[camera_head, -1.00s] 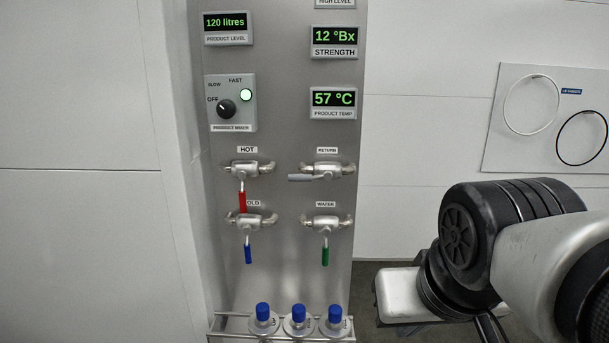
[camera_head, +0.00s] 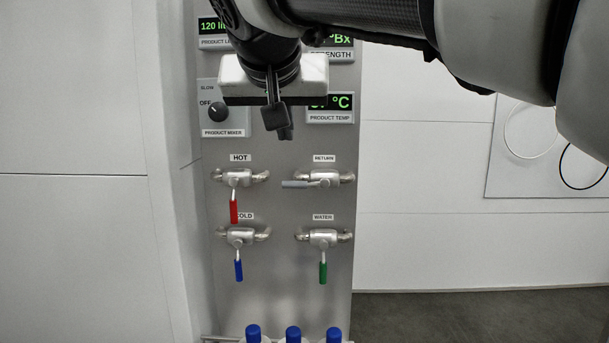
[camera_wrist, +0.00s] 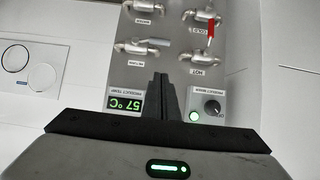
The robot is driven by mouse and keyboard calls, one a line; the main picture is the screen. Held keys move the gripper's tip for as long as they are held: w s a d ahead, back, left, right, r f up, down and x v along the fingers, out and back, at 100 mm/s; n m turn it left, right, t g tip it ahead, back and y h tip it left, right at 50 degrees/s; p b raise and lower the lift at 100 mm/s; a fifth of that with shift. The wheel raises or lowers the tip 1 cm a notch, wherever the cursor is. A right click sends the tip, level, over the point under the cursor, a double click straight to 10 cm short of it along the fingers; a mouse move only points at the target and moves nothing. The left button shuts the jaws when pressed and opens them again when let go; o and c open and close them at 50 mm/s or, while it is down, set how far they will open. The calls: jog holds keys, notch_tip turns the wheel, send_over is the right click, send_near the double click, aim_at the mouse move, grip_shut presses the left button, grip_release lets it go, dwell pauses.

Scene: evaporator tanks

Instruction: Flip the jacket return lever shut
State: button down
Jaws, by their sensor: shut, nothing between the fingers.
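The return valve (camera_head: 330,178) sits under the RETURN label on the grey panel. Its grey lever (camera_head: 296,184) lies level, pointing left in the head view, across the upright line of the other levers. In the wrist view, which is upside down, the return lever (camera_wrist: 158,42) also lies level, pointing right. My gripper (camera_head: 285,132) is shut and empty, hanging in front of the panel above the lever's free end, apart from it. In the wrist view my gripper (camera_wrist: 161,76) has its fingers together, with the tips between the return and hot valves.
The hot valve's red lever (camera_head: 234,211), the cold valve's blue lever (camera_head: 239,270) and the water valve's green lever (camera_head: 323,272) all hang down. Blue-capped bottles (camera_head: 293,335) stand below. The mixer knob (camera_head: 218,112) is left of my gripper.

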send_over(306, 184)
jog(key=s+a, duration=0.3)
notch_tip(306, 184, down, 6)
jog(key=f, duration=0.1)
jog(key=w+f, duration=0.1)
jog(key=f, duration=0.1)
jog(key=shift+f, duration=0.3)
